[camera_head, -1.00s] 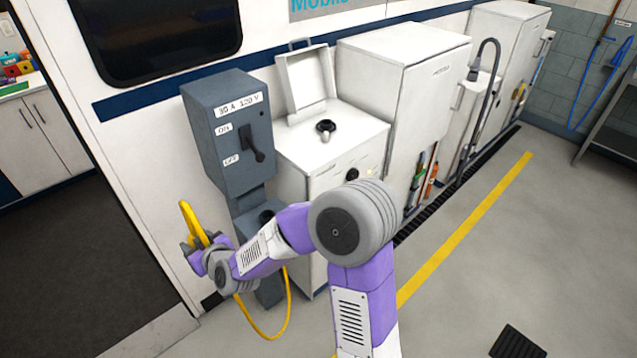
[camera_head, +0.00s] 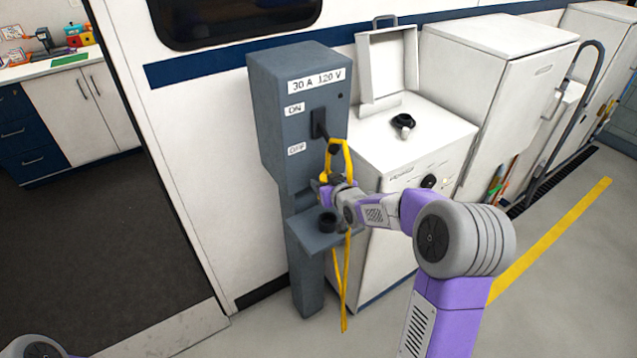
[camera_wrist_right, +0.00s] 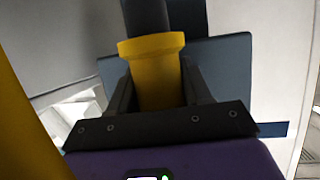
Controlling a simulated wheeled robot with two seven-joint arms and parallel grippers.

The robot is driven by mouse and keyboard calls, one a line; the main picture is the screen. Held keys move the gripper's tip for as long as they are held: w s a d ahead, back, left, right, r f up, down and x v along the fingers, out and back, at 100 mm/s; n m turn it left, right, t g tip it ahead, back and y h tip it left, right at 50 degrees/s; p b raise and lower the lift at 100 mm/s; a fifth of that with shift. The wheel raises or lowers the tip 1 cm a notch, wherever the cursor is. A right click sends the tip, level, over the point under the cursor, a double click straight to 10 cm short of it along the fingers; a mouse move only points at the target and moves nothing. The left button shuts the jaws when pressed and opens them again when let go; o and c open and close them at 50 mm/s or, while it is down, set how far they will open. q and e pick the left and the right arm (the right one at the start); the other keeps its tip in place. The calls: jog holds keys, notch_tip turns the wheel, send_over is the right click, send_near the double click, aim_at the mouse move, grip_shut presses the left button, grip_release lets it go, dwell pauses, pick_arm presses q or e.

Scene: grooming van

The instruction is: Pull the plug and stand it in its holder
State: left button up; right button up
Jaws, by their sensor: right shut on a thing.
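My right gripper (camera_head: 325,190) is shut on the yellow plug (camera_head: 325,176), holding it in front of the grey power post (camera_head: 285,130). In the right wrist view the plug (camera_wrist_right: 158,78) stands between the two dark fingers, its dark end pointing away. Its yellow cable (camera_head: 345,152) loops above the gripper, and a length hangs below it. The holder, a black round cup (camera_head: 328,221) on the post's grey shelf (camera_head: 312,240), is just below the gripper. The plug is apart from the cup. My left gripper is not in view.
The post's black switch lever (camera_head: 319,124) hangs downward beside the ON and OFF labels, close above the cable loop. A white cabinet (camera_head: 380,255) with an open lid (camera_head: 388,62) stands right of the post. The floor in front is clear.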

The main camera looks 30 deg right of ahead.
jog(key=shift+s+d+f, duration=0.1)
jog(key=shift+d+f, duration=0.1)
jog(key=shift+f, duration=0.1)
jog(key=shift+f+b, duration=1.25)
jog(key=shift+f, duration=0.75)
jog(key=shift+s, duration=0.1)
jog(key=shift+b, duration=0.35)
jog(key=shift+f, duration=0.15)
jog(key=shift+f+b, duration=0.15)
jog(key=shift+b, duration=0.25)
